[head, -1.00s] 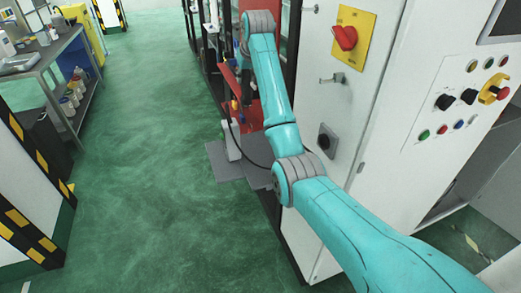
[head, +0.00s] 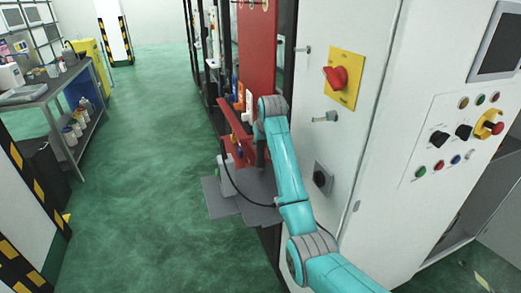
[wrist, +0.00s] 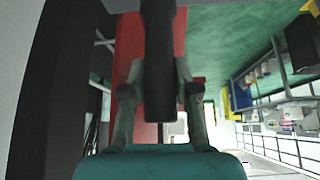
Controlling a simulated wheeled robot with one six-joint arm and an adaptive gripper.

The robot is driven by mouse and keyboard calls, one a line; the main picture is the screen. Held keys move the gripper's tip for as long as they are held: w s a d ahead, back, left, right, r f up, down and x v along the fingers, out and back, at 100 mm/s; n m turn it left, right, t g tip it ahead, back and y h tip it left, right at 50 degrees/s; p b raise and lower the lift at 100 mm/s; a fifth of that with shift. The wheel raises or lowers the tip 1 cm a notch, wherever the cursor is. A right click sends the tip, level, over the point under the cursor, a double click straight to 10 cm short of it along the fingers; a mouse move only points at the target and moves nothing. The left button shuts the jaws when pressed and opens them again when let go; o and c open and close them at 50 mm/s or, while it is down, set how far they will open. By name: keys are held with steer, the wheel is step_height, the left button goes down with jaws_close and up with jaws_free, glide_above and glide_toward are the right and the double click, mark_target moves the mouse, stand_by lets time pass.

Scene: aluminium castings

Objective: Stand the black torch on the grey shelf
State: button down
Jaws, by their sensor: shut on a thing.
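The black torch (wrist: 158,60) shows in the wrist view as a dark upright cylinder at the middle of the picture. My gripper (wrist: 157,88) is shut on it, with one finger on each side. In the head view my arm hides most of the gripper, and I cannot make out the torch clearly. Flat grey plates (head: 222,203) stand out low beside the red machine; I cannot tell whether they are the grey shelf. A grey bench (head: 50,92) with a lower shelf stands at the far left, apart from my gripper.
The red machine part (head: 257,50) rises behind my arm. A white cabinet (head: 395,70) with a red switch (head: 336,77) stands close on the right. Bottles and tubs crowd the bench. The green floor (head: 140,190) between is clear.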

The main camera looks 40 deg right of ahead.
steer(key=shift+f, duration=1.15)
steer(key=shift+f, duration=0.1)
steer(key=c, duration=0.9)
jaws_free()
steer(key=shift+o, duration=0.2)
steer(key=v, duration=1.2)
